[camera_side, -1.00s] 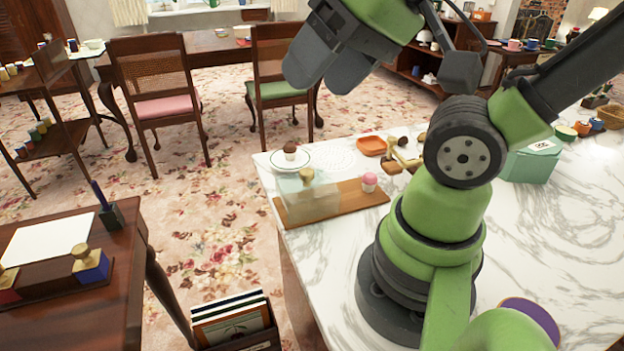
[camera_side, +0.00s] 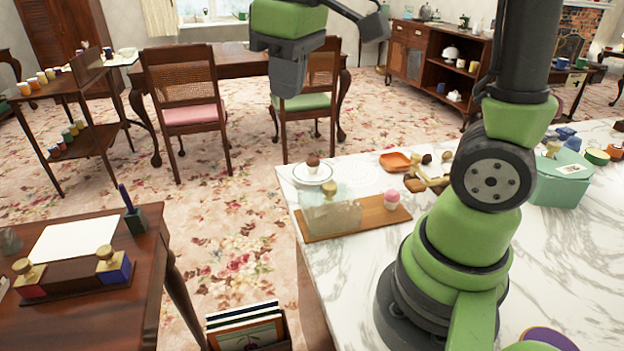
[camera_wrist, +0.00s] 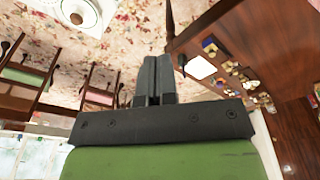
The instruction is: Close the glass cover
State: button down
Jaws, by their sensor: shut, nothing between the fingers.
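An orange dish (camera_side: 394,161) and small brown pieces lie behind the board. A teal box (camera_side: 560,182) stands at right.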

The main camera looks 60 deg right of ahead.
jog(key=w+d+f+n+g+h, duration=0.1)
jog(key=w+d+f+n+g, duration=0.15)
jog(key=w+f, duration=0.2)
jog(key=n+g+h, duration=0.1)
jog(key=n+g, duration=0.1)
jog(key=g, duration=0.1)
send_over(321, 200)
jog(key=w+a, duration=0.1)
jog(key=w, duration=0.2)
jog(key=f, duration=1.6)
jog(key=shift+s+a+f, duration=0.2)
jog(key=shift+f, duration=0.05)
jog(key=shift+s+d, duration=0.25)
jog(key=shift+s, duration=0.2)
jog(key=s+d, duration=0.8)
jog(key=shift+s+d, duration=0.3)
jog(key=shift+s, duration=0.05)
